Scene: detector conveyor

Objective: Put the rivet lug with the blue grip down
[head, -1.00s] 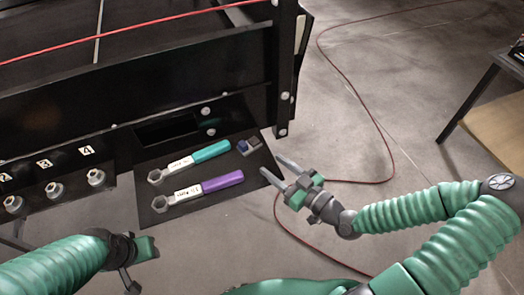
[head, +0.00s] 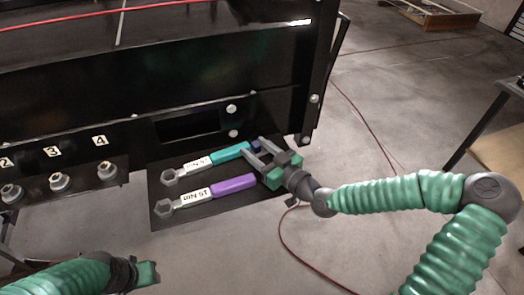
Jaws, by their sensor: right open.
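A wrench with a teal handle (head: 231,152) and a wrench with a purple handle (head: 233,186) lie on the shelf, left of my right gripper. Several numbered studs (head: 60,182) stick out at left. The black conveyor frame (head: 150,80) rises behind. A red cable (head: 300,255) lies on the floor.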

